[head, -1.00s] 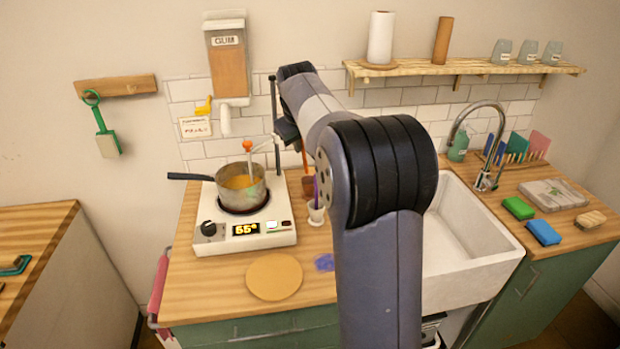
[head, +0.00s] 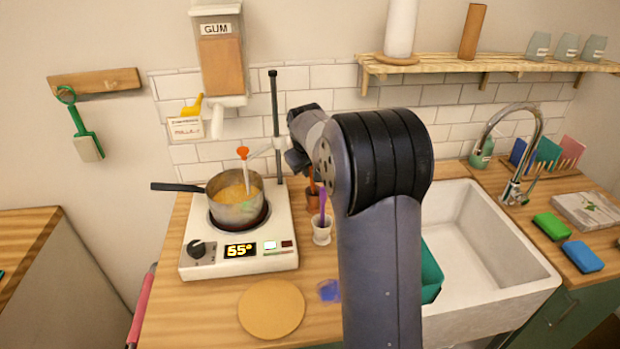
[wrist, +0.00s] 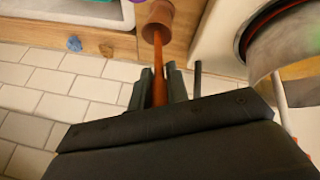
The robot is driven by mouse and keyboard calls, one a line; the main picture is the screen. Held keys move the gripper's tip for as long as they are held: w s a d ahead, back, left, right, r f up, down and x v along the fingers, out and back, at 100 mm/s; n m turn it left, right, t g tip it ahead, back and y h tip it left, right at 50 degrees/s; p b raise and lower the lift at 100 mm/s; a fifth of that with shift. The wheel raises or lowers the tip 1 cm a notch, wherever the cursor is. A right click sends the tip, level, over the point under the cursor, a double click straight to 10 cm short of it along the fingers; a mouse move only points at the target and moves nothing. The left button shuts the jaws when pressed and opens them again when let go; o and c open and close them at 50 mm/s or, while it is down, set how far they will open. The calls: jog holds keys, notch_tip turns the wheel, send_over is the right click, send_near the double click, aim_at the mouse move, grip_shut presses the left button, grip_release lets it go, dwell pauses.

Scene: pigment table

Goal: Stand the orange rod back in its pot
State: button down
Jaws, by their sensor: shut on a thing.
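The orange rod (wrist: 160,84) is between the fingers of my gripper (wrist: 160,88) in the wrist view, and the gripper is shut on it. The rod's far end overlaps the mouth of a brown clay pot (wrist: 163,12); I cannot tell how deep it sits. In the head view, part of the orange rod (head: 312,180) and its brown pot (head: 312,203) show just left of my arm, behind a white pot (head: 321,236) with a purple rod (head: 322,207). My arm hides the gripper there.
A hot plate (head: 240,263) with a saucepan (head: 236,210) stands left of the pots, with a dark upright post (head: 275,120) behind. A cork mat (head: 271,309) lies in front. A white sink (head: 500,265) is on the right.

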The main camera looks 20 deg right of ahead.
aim_at(311, 177)
notch_tip(311, 177, down, 3)
jog(key=shift+f, duration=0.1)
jog(key=shift+f, duration=0.4)
jog(key=c, duration=1.4)
grip_release()
jog(key=shift+o, duration=0.2)
